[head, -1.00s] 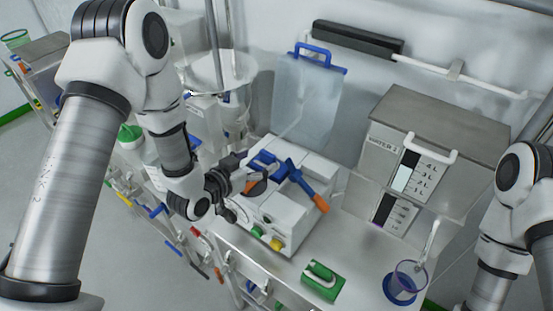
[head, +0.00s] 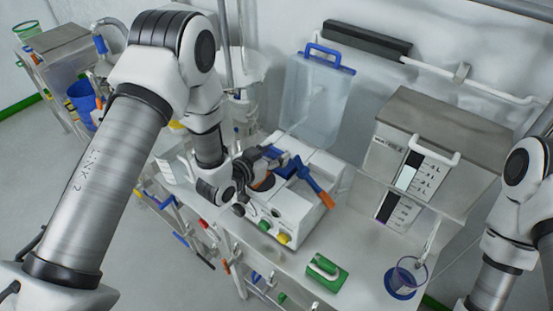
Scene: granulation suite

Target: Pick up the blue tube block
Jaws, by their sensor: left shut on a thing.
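The blue tube block (head: 281,156) is at the top of the white boxy instrument on the bench, partly hidden by my gripper. My left gripper (head: 268,172) reaches in from the left over the instrument and is shut on the block. I cannot tell whether the block is clear of the surface under it. My right arm shows at the right edge, but its gripper is out of view.
A blue tool with an orange end (head: 314,180) lies on the white instrument (head: 300,216), just right of the block. A green block (head: 326,271) and a clear cup on a blue base (head: 405,278) stand in front. A grey-topped cabinet (head: 440,140) stands right.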

